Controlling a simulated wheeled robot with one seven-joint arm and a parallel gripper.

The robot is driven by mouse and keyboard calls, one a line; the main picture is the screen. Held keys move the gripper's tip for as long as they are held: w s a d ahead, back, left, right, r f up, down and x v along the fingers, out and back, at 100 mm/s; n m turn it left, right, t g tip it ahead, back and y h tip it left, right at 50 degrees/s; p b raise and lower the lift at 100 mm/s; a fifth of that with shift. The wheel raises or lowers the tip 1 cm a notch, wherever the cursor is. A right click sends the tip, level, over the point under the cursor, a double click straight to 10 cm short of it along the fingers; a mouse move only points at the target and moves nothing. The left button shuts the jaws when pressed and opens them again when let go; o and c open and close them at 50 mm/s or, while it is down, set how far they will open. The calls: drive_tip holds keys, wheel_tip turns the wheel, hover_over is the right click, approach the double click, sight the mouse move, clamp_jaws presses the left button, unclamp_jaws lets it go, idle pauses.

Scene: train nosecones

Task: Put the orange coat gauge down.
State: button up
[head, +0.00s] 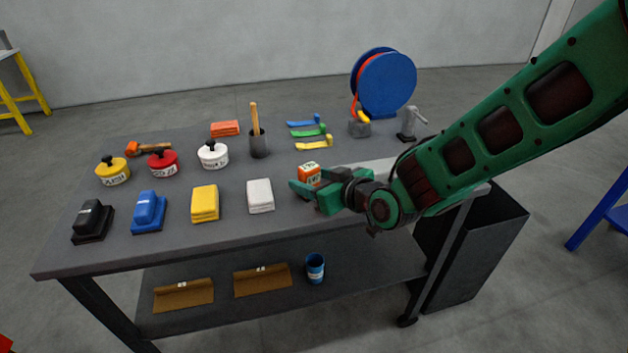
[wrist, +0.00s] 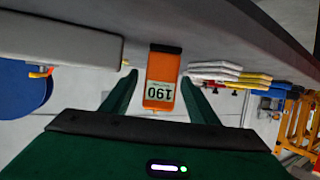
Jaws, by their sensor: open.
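The orange coat gauge (head: 308,173) has a pale display and appears to stand on the grey table (head: 235,230), near its right end. In the wrist view the gauge (wrist: 160,95) shows a display reading 190, upside down, and a dark end against the table. My green gripper (head: 315,191) is open around it. In the wrist view the fingers (wrist: 160,92) stand on either side of the gauge, with a visible gap on each side. The exact contact of the gauge with the table is hard to make out.
A white folded cloth (head: 260,196) and a yellow one (head: 205,203) lie left of my gripper. Coloured scrapers (head: 313,142) lie behind it, and a blue reel (head: 386,84) stands at the back right. A pale grey slab (head: 385,170) lies beside my arm.

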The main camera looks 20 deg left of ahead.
drive_tip(key=v, duration=1.2)
drive_tip(key=w+d+f+m+h, duration=0.1)
drive_tip(key=d+m+h, duration=0.15)
drive_tip(key=d, duration=0.75)
drive_tip(key=w+d+f+m+g+h, duration=0.1)
drive_tip(key=d+m+h, duration=0.15)
drive_tip(key=d, duration=0.75)
drive_tip(key=w+d+f+m+h, duration=0.15)
drive_tip(key=d+h, duration=0.25)
drive_tip(key=d, duration=0.6)
drive_tip(key=s+d+r+m+g+h, duration=0.15)
drive_tip(key=s+d+m+g, duration=0.35)
drive_tip(key=s+d, duration=0.9)
drive_tip(key=s+d+r+m+g, duration=0.1)
drive_tip(key=s+d+m, duration=0.4)
drive_tip(key=s, duration=0.5)
drive_tip(key=shift+d+r+m+g, duration=0.15)
drive_tip(key=shift+d+m+g, duration=0.2)
drive_tip(key=shift+d+g, duration=0.3)
drive_tip(key=shift+s, duration=0.15)
